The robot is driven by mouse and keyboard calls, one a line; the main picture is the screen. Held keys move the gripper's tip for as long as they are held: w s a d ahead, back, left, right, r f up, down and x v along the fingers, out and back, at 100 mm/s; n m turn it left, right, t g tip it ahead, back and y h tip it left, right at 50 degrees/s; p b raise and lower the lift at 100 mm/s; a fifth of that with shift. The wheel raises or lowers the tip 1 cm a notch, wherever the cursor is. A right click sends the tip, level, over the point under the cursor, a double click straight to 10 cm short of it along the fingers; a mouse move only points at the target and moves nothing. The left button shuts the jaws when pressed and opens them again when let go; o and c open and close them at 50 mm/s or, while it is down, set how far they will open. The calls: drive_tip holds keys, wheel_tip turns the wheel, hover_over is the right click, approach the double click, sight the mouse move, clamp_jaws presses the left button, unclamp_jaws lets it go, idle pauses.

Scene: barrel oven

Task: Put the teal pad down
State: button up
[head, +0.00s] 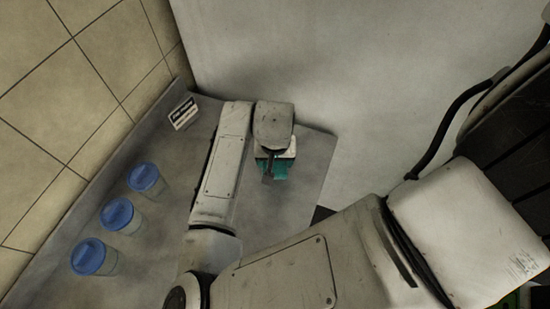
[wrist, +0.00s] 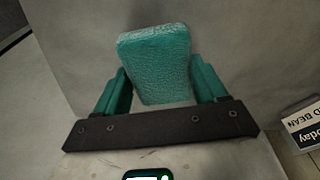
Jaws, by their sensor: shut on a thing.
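The teal pad (wrist: 154,62) is a rounded, textured block between the two teal-lined fingers of my gripper (wrist: 162,88) in the wrist view. My gripper is shut on it, and the pad sticks out beyond the fingertips. In the head view, teal (head: 281,170) shows under the end of my arm, over the grey counter; pad and finger linings are hard to tell apart there. My wrist hides part of it. I cannot tell whether the pad touches the counter.
Three clear cups with blue lids (head: 117,214) stand along the left of the grey counter (head: 150,260). A small printed card (head: 184,113) stands at its far left corner, and shows at right in the wrist view (wrist: 303,125). A pale wall rises behind. Counter between cups and arm is clear.

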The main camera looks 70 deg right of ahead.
sight(275, 168)
drive_tip(key=shift+f, duration=0.25)
drive_tip(key=o, duration=0.9)
drive_tip(key=shift+o, duration=0.2)
wheel_tip(275, 168, up, 12)
drive_tip(key=a, duration=0.1)
drive_tip(key=shift+s+a+b, duration=0.3)
drive_tip(key=shift+s+b, duration=0.05)
drive_tip(key=shift+s, duration=0.05)
